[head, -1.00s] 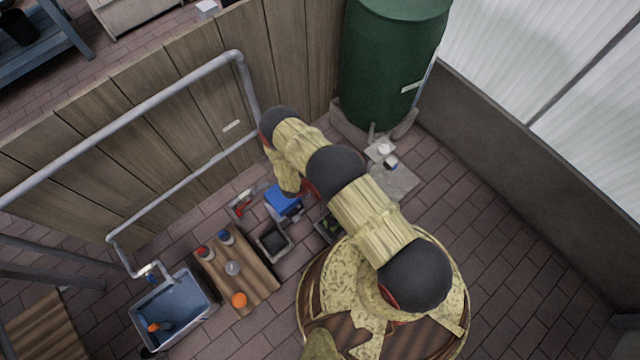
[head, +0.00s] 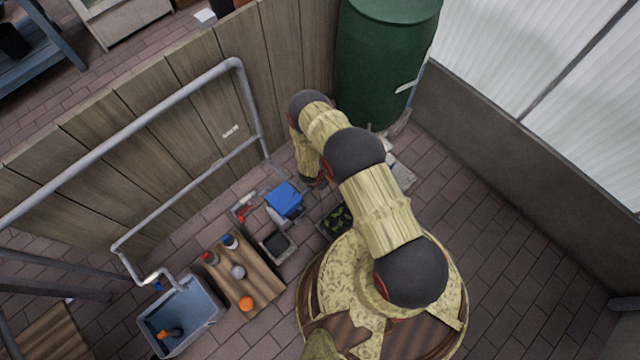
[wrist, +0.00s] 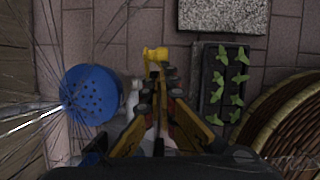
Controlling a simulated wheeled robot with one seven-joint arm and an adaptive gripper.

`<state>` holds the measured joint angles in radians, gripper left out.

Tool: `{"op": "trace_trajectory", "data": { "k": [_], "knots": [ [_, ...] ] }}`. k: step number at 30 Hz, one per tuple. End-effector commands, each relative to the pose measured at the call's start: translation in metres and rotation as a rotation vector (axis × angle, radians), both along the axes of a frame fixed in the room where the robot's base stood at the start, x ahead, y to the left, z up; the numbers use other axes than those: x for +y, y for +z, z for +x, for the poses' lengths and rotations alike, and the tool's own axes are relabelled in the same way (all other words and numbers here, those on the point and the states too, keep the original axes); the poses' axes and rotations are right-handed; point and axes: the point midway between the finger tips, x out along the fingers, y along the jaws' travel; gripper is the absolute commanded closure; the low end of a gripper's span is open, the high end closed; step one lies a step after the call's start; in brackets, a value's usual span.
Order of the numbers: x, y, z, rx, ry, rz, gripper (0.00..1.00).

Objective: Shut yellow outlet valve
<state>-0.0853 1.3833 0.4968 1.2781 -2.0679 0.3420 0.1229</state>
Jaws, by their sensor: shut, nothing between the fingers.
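A small yellow T-shaped piece (wrist: 155,53) shows just beyond my fingertips in the wrist view; it looks like a valve handle, but I cannot tell for sure. My gripper (wrist: 158,82) is shut and empty, pointing down toward the floor. I cannot tell whether its tips touch the yellow piece. In the head view a green tank (head: 385,65) stands at the back against the fence. No yellow valve can be made out in the head view.
A blue perforated round part (wrist: 92,95) is close on the left of my gripper. A seedling tray (wrist: 208,92) and a grey slab (wrist: 222,14) lie to the right. A wooden board (head: 262,285) with several bottles and a blue tub (head: 207,318) stand further left.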

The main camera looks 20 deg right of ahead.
Motion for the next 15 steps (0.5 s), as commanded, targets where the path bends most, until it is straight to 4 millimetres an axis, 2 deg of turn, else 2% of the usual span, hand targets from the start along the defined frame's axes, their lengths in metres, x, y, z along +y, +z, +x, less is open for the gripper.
{"op": "trace_trajectory", "data": {
  "k": [3, 15],
  "knots": [
    [-0.010, 0.001, 0.002, 0.021, -0.005, 0.054, 1.00],
    [-0.024, -0.010, 0.007, 0.018, -0.002, 0.048, 1.00]
  ]
}}
